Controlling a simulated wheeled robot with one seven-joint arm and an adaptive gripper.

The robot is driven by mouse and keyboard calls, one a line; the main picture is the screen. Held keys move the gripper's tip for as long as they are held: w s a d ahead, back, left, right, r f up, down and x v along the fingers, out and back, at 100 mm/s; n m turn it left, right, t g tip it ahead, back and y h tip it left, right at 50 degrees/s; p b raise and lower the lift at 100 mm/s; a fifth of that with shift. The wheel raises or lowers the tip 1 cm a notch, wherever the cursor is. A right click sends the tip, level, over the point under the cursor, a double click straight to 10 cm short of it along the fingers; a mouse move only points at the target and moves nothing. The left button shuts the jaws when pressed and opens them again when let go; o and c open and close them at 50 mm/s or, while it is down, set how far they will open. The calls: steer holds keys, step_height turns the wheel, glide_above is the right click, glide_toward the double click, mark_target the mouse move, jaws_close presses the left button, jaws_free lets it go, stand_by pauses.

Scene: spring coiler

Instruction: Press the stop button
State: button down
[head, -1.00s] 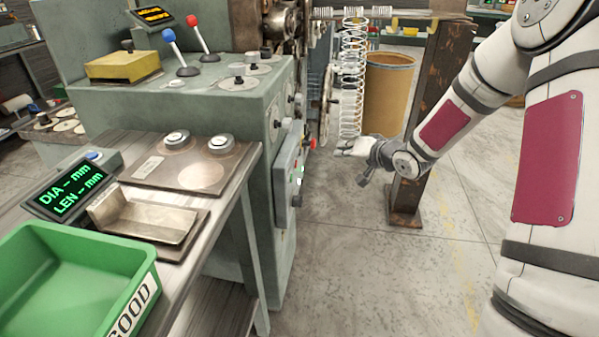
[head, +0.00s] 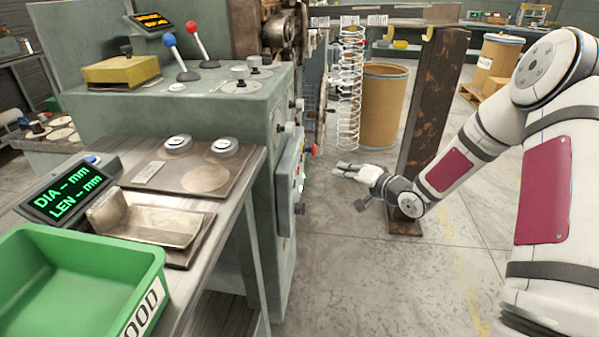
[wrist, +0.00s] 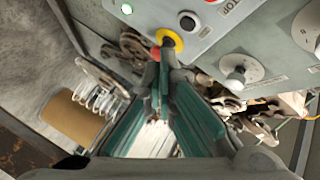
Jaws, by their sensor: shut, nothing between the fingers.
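A red button with a yellow ring (wrist: 170,41) stands out from the grey control panel in the wrist view. Its red head (wrist: 155,53) is partly behind my fingertips. In the head view the red button (head: 314,149) sticks out at the right side of the green machine. My gripper (head: 337,169) is shut and empty, to the right of the button and a little below it in the picture, with a visible gap. In the wrist view my fingertips (wrist: 161,64) overlap the button's lower edge; I cannot tell the depth gap there.
The panel also carries a black button (wrist: 188,22) and a lit green button (wrist: 126,8). A white coil spring (head: 349,90) hangs behind my gripper. A rusty post (head: 433,100) stands close to my forearm. The floor below my gripper is clear.

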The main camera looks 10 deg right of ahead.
steer(key=w+a+b, duration=0.2)
steer(key=a, duration=0.5)
steer(key=shift+w+a, duration=0.2)
steer(key=shift+a, duration=0.05)
steer(key=shift+a, duration=0.1)
stand_by(1.2)
steer(key=shift+w+a, duration=0.1)
steer(key=shift+a, duration=0.2)
steer(key=shift+w+a, duration=0.15)
steer(key=shift+a, duration=0.25)
stand_by(0.9)
steer(key=shift+d, duration=0.15)
steer(key=shift+s+d, duration=0.3)
steer(key=shift+d, duration=0.3)
steer(key=shift+d+p, duration=0.15)
steer(key=shift+p, duration=0.15)
steer(key=shift+s+d+p, duration=0.25)
steer(key=shift+d+p, duration=0.05)
steer(key=shift+d, duration=0.45)
steer(key=shift+s+d+p, duration=0.25)
steer(key=shift+d, duration=0.5)
steer(key=shift+s+d+p, duration=0.25)
steer(key=shift+d+p, duration=0.05)
steer(key=shift+d, duration=0.45)
